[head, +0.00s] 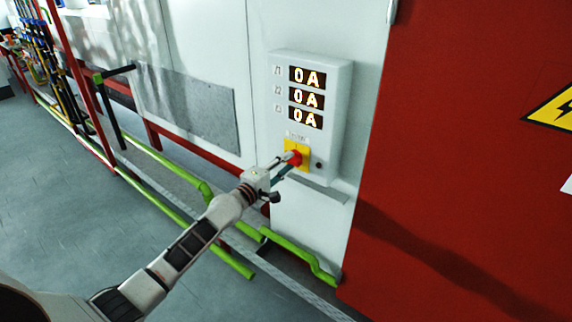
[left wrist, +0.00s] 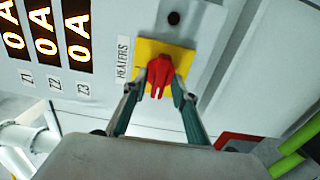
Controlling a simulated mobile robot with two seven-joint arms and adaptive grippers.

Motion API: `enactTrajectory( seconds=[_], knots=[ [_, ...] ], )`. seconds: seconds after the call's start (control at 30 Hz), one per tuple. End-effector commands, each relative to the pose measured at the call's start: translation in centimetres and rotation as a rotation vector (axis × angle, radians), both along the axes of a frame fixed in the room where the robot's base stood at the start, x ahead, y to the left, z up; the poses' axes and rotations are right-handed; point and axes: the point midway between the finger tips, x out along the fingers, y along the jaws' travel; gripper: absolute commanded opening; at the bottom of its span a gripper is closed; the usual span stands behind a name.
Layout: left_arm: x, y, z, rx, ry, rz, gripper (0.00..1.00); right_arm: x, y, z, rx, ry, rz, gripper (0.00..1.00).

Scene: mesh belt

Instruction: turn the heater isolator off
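The heater isolator is a red rotary knob (left wrist: 160,74) on a yellow plate (left wrist: 185,56), beside a label reading HEATERS (left wrist: 123,58). In the left wrist view its handle points down the picture, with a white mark near the lower end. In the head view the knob (head: 295,158) sits low on the grey meter box (head: 340,95). My left gripper (left wrist: 156,88) has its two fingers apart, one on each side of the knob. A strip of yellow shows between one finger and the knob; I cannot tell whether either finger touches it. My right gripper is in neither view.
Three displays (head: 307,97) on the box each read 0 A. A small dark round part (head: 319,165) is right of the knob. Green pipes (head: 300,255) run low along the wall. A red panel (head: 470,130) stands at the right. Grey floor lies open at left.

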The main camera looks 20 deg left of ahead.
Motion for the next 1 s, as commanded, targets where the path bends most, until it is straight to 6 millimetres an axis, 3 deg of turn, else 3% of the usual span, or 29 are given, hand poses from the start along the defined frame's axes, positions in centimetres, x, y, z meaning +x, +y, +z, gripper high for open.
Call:
enactTrajectory(
  seconds=[0.47,1.0],
  knots=[
    [-0.8,0.2,-0.1,0.001,0.000,-0.003,0.31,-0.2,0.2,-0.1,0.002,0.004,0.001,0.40],
    [-9.5,3.5,-0.2,0.004,0.002,0.000,0.31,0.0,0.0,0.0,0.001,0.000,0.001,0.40]
  ],
)
